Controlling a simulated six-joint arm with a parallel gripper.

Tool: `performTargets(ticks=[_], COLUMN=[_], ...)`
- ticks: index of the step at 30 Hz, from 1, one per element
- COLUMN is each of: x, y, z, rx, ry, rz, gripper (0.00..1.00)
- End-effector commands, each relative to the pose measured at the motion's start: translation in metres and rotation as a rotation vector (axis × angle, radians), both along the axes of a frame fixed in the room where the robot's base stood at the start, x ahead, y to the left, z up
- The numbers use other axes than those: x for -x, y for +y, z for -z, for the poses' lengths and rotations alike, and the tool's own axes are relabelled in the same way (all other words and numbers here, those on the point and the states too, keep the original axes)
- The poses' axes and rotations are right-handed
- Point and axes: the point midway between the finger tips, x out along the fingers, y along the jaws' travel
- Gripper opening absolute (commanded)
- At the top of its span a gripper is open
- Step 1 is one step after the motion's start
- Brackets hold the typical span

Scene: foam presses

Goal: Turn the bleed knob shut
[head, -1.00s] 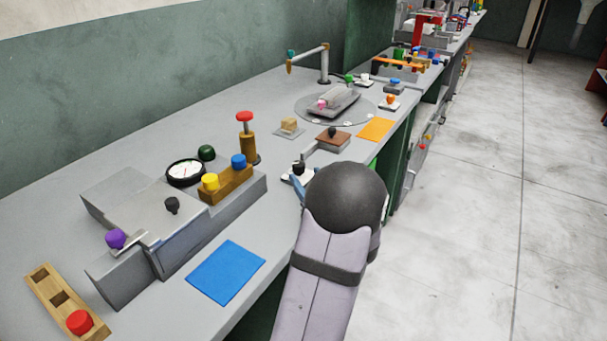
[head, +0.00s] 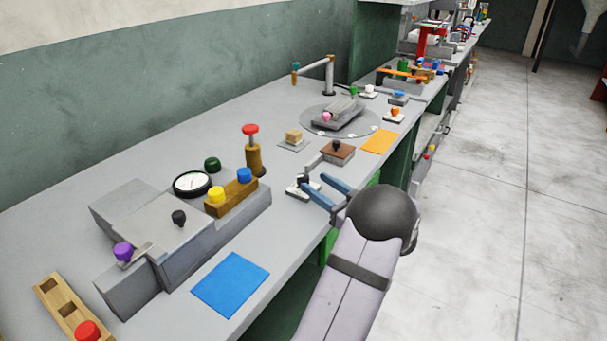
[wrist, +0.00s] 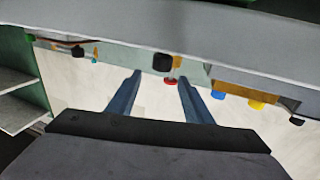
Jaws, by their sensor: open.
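No label shows which knob is the bleed knob. The grey press block (head: 150,235) carries a black knob (head: 179,217), a purple knob (head: 122,251) on a lever and a round gauge (head: 192,184). A dark green knob (head: 212,164) stands behind the gauge. A yellow knob (head: 216,195) and a blue knob (head: 245,175) sit on a brown bar. My gripper (head: 315,184) is open and empty, right of the block by the bench's front edge. Its two blue fingers also show in the wrist view (wrist: 160,78).
A small black-knobbed fixture (head: 299,187) is close to my fingertips; contact is unclear. A red-topped post (head: 252,150) stands behind the brown bar. A blue mat (head: 231,284) lies before the block, and a wooden rack (head: 66,308) at front left.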

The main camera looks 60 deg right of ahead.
Motion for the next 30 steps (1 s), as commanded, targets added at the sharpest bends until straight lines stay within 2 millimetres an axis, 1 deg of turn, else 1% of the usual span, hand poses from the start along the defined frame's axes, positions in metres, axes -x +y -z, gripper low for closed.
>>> performTargets(ticks=[4, 11, 17, 24, 30], x=[0.006, 0.004, -0.014, -0.045, -0.061], y=[-0.002, -0.002, -0.005, -0.011, -0.015], z=[0.003, 0.004, 0.003, 0.003, 0.004], rx=[-0.007, -0.01, -0.009, -0.01, -0.01], ry=[0.015, 0.019, 0.019, 0.018, 0.018], rz=[-0.054, -0.067, -0.067, -0.066, -0.065], gripper=[0.46, 0.46, 0.46, 0.46, 0.46])
